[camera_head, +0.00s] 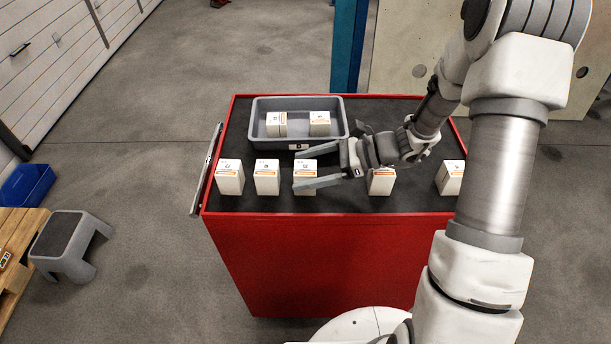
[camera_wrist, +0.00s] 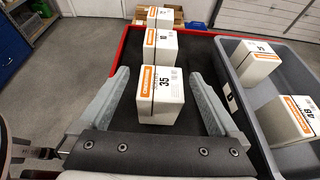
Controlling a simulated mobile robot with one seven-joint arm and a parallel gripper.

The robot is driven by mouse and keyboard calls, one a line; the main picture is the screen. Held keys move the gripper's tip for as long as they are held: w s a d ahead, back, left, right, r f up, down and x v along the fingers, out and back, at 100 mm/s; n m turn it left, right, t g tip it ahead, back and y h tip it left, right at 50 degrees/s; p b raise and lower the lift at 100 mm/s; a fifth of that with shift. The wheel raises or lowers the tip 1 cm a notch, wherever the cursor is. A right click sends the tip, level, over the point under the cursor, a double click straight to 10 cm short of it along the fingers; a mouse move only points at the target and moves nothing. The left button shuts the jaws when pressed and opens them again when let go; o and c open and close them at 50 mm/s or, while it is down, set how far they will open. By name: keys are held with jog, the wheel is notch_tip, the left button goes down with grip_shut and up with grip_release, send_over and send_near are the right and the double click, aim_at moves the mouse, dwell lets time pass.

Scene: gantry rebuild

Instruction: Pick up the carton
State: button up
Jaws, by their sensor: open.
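Several white cartons with orange bands stand in a row on the dark top of a red cabinet; the frames do not show which one is meant. My gripper (camera_head: 303,167) is open and reaches in from the right over the row. The carton marked 35 (camera_wrist: 160,98) stands between its fingers (camera_wrist: 160,76) in the wrist view, with a gap on each side. The same carton (camera_head: 305,184) is partly hidden by a finger in the head view. Two more row cartons (camera_wrist: 160,48) (camera_wrist: 160,17) stand beyond it. Other row cartons (camera_head: 381,183) (camera_head: 450,179) stand to its right.
A grey tray (camera_head: 340,104) on the red cabinet (camera_head: 315,260) holds two cartons (camera_head: 276,124) (camera_head: 319,124); its wall (camera_wrist: 228,88) is close to the right finger in the wrist view. A grey step stool (camera_head: 68,240) and a blue bin (camera_head: 27,185) stand at left.

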jog(key=shift+x, duration=1.5)
jog(key=shift+d, duration=0.1)
grip_shut()
